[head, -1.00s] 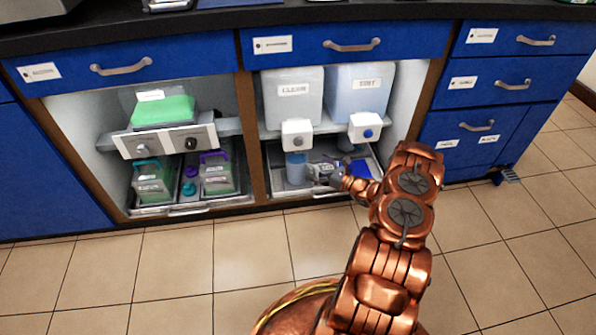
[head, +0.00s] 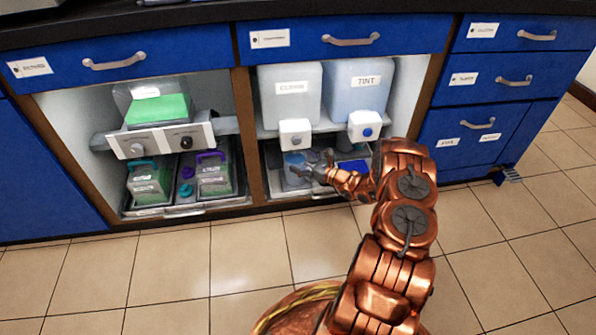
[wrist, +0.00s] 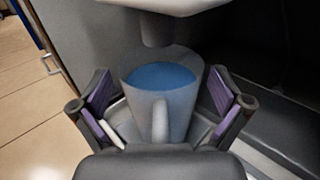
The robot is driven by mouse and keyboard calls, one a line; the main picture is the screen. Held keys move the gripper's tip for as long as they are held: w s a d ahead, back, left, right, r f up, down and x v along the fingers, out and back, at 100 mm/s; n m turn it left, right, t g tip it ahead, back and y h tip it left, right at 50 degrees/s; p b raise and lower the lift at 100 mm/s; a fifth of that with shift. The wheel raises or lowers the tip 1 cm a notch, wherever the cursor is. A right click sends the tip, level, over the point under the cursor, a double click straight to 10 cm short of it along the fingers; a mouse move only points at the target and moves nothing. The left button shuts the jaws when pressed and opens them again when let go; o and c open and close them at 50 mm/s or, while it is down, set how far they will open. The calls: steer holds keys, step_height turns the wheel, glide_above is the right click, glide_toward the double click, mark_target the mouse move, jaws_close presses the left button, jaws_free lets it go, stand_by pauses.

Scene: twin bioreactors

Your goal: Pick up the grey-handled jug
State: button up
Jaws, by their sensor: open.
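The jug (wrist: 160,105) stands upright in the wrist view, a translucent grey vessel with blue liquid inside and its grey handle (wrist: 160,122) facing my gripper. A dispenser spout is just above its rim. My gripper (wrist: 160,100) is open, with one purple-padded finger to each side of the jug; I cannot tell whether either pad touches it. In the head view the jug (head: 293,172) stands low in the right bay, below the white tank's tap, partly hidden by my gripper (head: 313,166).
A white tank (head: 291,105) and a tank marked TINT (head: 357,97) sit on the shelf above, with taps overhanging the tray. A blue object (head: 353,166) lies to the right in the tray. The left bay holds green-filled containers (head: 151,183). The floor in front is clear.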

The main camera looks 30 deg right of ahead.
steer(key=c, duration=1.6)
